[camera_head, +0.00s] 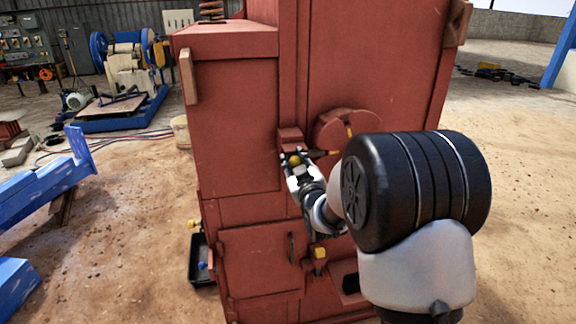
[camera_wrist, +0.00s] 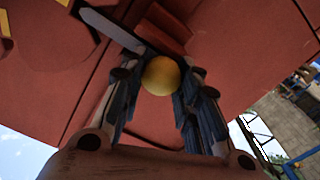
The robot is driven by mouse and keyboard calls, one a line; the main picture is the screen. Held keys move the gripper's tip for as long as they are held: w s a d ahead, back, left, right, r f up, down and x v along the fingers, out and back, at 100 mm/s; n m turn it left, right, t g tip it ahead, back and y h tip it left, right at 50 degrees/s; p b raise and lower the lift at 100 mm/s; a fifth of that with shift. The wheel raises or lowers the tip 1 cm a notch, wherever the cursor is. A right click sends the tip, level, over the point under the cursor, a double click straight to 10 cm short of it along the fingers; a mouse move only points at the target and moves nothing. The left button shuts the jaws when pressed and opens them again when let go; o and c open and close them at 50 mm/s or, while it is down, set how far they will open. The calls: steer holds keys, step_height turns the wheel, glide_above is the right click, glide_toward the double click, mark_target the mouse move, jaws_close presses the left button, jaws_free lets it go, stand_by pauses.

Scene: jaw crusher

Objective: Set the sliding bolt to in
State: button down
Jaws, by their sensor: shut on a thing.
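The sliding bolt's round yellow knob (camera_head: 294,160) shows on the front of the red jaw crusher (camera_head: 237,125), just below a small red block (camera_head: 290,136). My gripper (camera_head: 295,163) reaches up to it from the lower right. In the wrist view, the yellow knob (camera_wrist: 161,76) sits between the two dark fingers of my gripper (camera_wrist: 160,85), which are shut on it. A pale flat bar (camera_wrist: 108,27) runs at a slant close to the left finger. The bolt's shaft and its end position are hidden or too small to tell.
A round red cover (camera_head: 346,128) with a yellow-tipped handle is right of the knob. Another yellow knob (camera_head: 320,254) is below, near a small door (camera_head: 258,262). A black tray (camera_head: 200,262) stands at the crusher's left. Blue beams (camera_head: 45,185) lie farther left; sandy floor between is open.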

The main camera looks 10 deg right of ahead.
steer(key=shift+d, duration=0.15)
steer(key=c, duration=1.2)
jaws_free()
steer(key=shift+d, duration=0.15)
steer(key=s, duration=1.2)
steer(key=shift+s+r, duration=0.1)
